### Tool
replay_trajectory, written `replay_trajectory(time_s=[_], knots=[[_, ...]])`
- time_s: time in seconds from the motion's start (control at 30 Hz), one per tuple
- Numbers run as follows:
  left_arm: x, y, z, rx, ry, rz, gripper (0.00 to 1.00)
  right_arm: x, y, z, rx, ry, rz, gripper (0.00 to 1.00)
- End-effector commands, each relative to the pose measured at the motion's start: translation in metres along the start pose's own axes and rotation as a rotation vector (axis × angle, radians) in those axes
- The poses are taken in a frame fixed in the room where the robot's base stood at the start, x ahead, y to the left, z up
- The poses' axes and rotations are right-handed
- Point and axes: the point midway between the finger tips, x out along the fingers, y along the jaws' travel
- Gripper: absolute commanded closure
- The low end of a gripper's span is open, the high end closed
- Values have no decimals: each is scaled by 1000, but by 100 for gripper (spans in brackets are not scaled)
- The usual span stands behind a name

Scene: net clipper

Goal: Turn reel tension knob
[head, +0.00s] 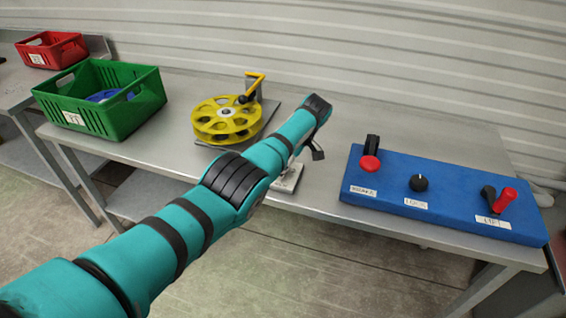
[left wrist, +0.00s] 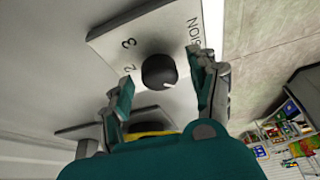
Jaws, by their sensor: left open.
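The tension knob (left wrist: 158,72) is black and round with a white mark, in the left wrist view. It sits on a light plate (left wrist: 180,28) printed with a 2, a 3 and part of a word ending in "SION". My left gripper (left wrist: 166,95) is open, its fingers to either side of the knob with gaps showing; whether they reach down around it I cannot tell. In the head view my arm covers the knob, and only part of the plate (head: 288,180) shows below it. My right gripper is not in view.
A yellow reel (head: 220,128) with a crank stands left of my arm. A green crate (head: 133,116) is further left, a red crate (head: 50,60) beyond. A blue control panel (head: 450,209) with levers and another knob (head: 418,183) lies to the right. Bare table (head: 345,118) lies between.

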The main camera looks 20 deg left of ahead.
Motion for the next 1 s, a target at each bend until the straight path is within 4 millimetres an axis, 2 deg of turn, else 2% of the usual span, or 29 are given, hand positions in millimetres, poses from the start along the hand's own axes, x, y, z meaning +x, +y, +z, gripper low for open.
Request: replay_trajectory(time_s=[0.17, 0.4, 0.6, 0.8, 1.0], knots=[[-19, 1, 1, 0, -2, 6, 40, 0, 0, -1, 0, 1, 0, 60], [-71, 1, 0, 0, -1, 6, 40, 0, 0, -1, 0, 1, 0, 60], [-105, 1, 0, 0, 0, 3, 40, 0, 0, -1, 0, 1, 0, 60], [-119, 0, 0, 0, 0, 1, 40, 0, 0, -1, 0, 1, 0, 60], [-120, 0, 0, 0, 0, 1, 40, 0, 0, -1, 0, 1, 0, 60]])
